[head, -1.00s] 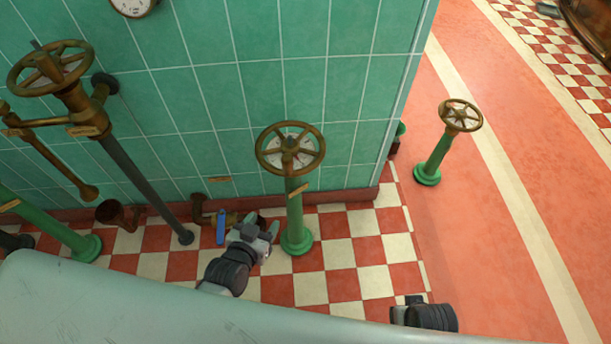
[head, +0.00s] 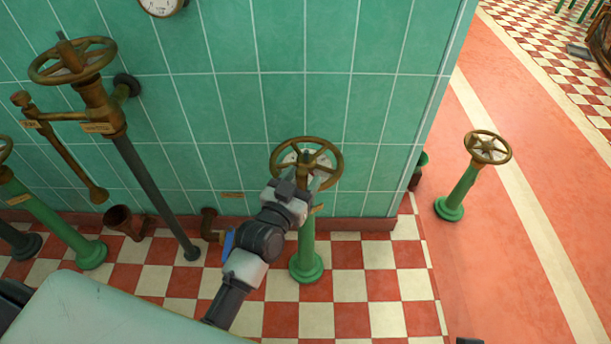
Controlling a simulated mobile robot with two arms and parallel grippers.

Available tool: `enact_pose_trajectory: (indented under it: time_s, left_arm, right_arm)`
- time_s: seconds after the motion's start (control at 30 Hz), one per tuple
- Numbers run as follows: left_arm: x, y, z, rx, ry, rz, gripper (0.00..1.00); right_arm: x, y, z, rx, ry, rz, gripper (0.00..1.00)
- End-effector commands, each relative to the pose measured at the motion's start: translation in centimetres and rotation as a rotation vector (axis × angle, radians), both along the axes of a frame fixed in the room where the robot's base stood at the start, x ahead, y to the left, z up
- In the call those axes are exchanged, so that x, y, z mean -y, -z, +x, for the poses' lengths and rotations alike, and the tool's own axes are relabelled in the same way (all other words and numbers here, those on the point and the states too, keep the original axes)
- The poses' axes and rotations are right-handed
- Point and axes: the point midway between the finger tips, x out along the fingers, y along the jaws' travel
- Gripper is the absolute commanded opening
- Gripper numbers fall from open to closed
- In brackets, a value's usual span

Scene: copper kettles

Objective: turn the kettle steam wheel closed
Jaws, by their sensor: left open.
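A brass handwheel (head: 306,141) sits on a green pedestal (head: 306,250) in front of the tiled wall, in the middle of the head view. I cannot read which of the wheels here is the kettle steam wheel. My left gripper (head: 312,180) is open at the near lower side of this middle wheel. Its fingers overlap the wheel's near rim in the picture, and I cannot tell whether they touch it. The gripper and wrist hide part of the near rim and the upper pedestal. My right gripper is not in view.
A larger brass wheel (head: 72,60) tops a pipe at upper left. Another wheel on a green pedestal (head: 487,147) stands on the red floor at right. A brass funnel (head: 124,221) is by the wall. The checkered floor (head: 350,284) right of the pedestal is clear.

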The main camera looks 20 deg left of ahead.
Motion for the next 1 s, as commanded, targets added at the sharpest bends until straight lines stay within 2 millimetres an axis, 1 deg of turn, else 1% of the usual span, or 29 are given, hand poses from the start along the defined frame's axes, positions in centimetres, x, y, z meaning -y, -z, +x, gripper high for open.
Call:
enact_pose_trajectory:
  time_s: [0.03, 0.2, 0.47, 0.5, 0.57, 0.83, 1.0]
  left_arm:
    - [0.1, 0.1, 0.7, 0.001, -0.001, -0.001, 0.54]
    - [0.3, 0.1, 1.7, -0.002, 0.0, -0.001, 0.54]
    - [0.4, 0.0, 1.8, -0.002, 0.0, -0.001, 0.54]
    - [0.4, 0.0, 1.8, -0.002, 0.0, -0.001, 0.51]
    - [0.4, 0.0, 1.8, -0.002, 0.0, -0.001, 0.41]
    - [0.3, 0.0, 1.8, -0.002, 0.0, -0.001, 0.0]
    - [0.3, 0.1, 1.8, -0.002, 0.001, 0.0, 0.0]
  right_arm:
    - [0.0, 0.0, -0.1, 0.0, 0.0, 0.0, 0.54]
    - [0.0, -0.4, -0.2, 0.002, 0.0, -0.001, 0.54]
    - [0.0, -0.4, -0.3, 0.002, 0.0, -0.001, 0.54]
    - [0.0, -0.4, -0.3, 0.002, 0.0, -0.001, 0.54]
    - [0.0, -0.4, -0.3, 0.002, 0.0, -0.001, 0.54]
    - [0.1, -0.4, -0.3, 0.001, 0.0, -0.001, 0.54]
    - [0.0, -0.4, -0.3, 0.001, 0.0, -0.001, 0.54]
